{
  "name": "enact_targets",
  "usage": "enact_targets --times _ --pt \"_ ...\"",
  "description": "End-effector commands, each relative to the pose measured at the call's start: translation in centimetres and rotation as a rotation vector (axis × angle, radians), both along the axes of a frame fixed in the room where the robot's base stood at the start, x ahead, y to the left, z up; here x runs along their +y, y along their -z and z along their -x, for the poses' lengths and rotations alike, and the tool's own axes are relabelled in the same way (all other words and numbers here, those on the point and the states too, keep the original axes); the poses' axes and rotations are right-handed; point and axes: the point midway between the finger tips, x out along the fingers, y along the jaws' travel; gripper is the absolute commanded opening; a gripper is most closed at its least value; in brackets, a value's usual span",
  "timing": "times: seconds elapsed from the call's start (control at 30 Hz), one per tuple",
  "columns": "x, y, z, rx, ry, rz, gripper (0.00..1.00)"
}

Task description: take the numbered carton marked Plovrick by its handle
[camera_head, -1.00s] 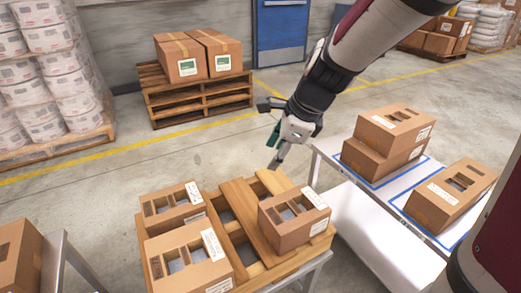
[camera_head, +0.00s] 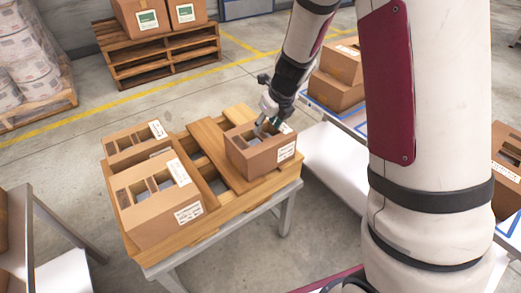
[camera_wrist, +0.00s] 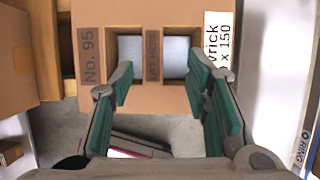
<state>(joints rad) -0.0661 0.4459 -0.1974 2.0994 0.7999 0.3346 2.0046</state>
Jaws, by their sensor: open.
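The carton marked "vrick" (camera_wrist: 218,40), the start of the word being out of view, bears "No. 95" and has two openings with a handle strip (camera_wrist: 153,58) between them. In the head view this carton (camera_head: 265,158) sits at the right end of a slatted wooden pallet (camera_head: 208,135) on a stand. My gripper (camera_head: 261,124) is at the carton's top. In the wrist view the open fingers (camera_wrist: 160,75) lie on either side of the handle strip, over the openings, with nothing held. How deep the tips are cannot be told.
Two similar cartons, one behind (camera_head: 135,138) and one in front (camera_head: 155,205), stand at the pallet's left. A white table with more cartons (camera_head: 335,90) is at the right, partly hidden by my arm. A pallet with two cartons (camera_head: 160,50) stands at the back.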

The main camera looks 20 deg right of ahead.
Motion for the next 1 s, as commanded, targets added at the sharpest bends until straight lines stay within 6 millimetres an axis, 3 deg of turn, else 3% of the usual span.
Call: enact_targets --times 0.27,0.53,0.8,0.87,1.0 --pt "0.4 1.6 -0.5 0.000 -0.001 0.000 0.43" --pt "1.3 5.0 -1.7 0.000 0.000 0.000 0.43" --pt "1.4 5.2 -1.9 -0.001 -0.001 0.000 0.43" --pt "1.4 5.2 -1.9 -0.001 -0.001 0.000 0.32" --pt "1.4 5.2 -1.9 -0.001 -0.001 0.000 0.00"
